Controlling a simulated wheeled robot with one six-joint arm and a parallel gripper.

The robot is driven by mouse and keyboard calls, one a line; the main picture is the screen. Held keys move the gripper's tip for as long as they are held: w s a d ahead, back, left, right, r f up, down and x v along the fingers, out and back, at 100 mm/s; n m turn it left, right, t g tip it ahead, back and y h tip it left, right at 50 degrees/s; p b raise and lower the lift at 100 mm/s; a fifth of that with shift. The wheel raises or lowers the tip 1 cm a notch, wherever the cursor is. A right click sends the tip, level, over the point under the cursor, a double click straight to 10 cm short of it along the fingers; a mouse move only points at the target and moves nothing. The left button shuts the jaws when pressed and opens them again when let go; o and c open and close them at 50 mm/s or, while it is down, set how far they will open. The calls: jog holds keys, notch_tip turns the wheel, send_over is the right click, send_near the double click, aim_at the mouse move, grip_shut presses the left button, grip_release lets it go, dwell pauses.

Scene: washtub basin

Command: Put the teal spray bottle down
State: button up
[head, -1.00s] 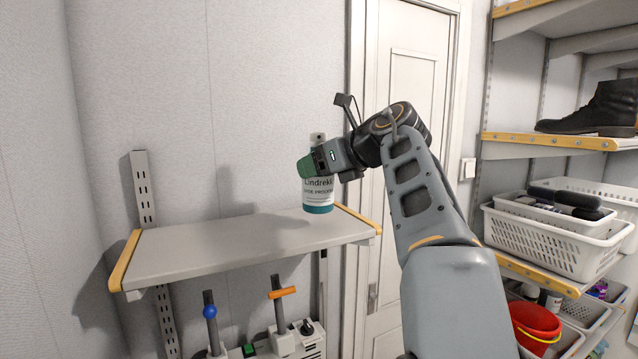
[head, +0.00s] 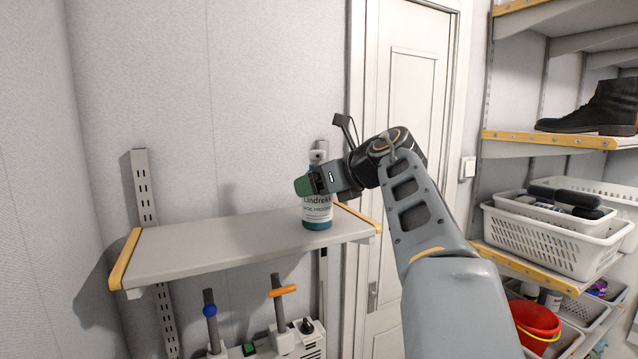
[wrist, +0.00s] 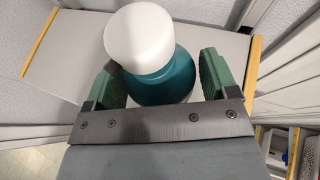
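The teal spray bottle (head: 317,225) has a white label and a white top. It is upright at the right end of the grey shelf (head: 215,243). Its base appears at or very close to the shelf surface; I cannot tell if it touches. In the wrist view, the teal body (wrist: 165,82) sits between the two pads (wrist: 158,85), below the white top. The near pad hides part of the bottle in the head view.
The shelf's left and middle are bare, with yellow end trims. Below it stand handles with a blue knob (head: 209,311) and an orange grip (head: 282,290). A wall is behind, a white door (head: 415,90) to the right. Shelves further right hold a black boot (head: 603,108), a white basket (head: 545,240) and a red bucket (head: 536,321).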

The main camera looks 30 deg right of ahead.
jog(key=shift+o, duration=1)
jog(key=shift+r, duration=0.25)
jog(key=b+v, duration=0.1)
jog(key=v, duration=1.1)
jog(key=shift+f, duration=0.1)
